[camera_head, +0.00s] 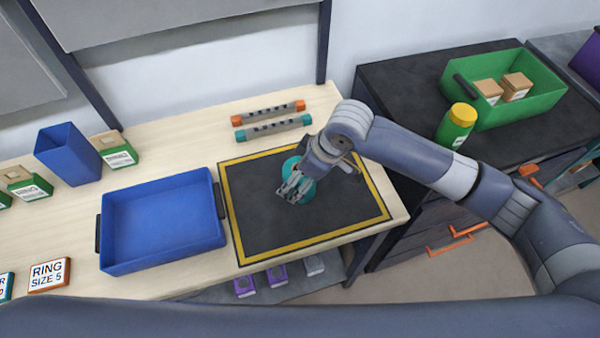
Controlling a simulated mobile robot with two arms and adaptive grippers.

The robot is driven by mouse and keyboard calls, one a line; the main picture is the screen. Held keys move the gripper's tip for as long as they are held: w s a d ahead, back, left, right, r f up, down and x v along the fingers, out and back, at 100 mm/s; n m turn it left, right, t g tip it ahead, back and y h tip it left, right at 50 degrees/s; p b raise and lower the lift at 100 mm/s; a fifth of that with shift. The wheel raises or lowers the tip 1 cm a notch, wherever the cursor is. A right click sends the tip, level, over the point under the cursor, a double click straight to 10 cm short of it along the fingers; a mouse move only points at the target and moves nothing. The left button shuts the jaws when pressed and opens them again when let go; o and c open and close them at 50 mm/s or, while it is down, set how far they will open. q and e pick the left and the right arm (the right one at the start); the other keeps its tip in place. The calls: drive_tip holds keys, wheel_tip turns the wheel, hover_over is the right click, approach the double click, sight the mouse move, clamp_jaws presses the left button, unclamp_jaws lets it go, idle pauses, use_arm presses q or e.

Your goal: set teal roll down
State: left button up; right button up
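The teal roll (308,191) is a round teal thing at the black mat (262,218) with a yellow border, near the mat's middle. My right gripper (294,190) points down right at the roll, its fingers overlapping it and hiding much of it. I cannot tell whether the fingers grip the roll, or whether the roll touches the mat. My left gripper is not in view.
An empty blue tray (160,222) stands left of the mat. Orange-ended (268,113) and teal-ended (273,128) bars lie behind it. A green crate (530,105) with boxes and a green bottle (456,126) stand on the dark cabinet at right. The mat's front is clear.

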drive_tip(key=b+v, duration=0.1)
drive_tip(key=v, duration=1.1)
drive_tip(key=shift+r, duration=0.15)
drive_tip(key=shift+a, duration=0.1)
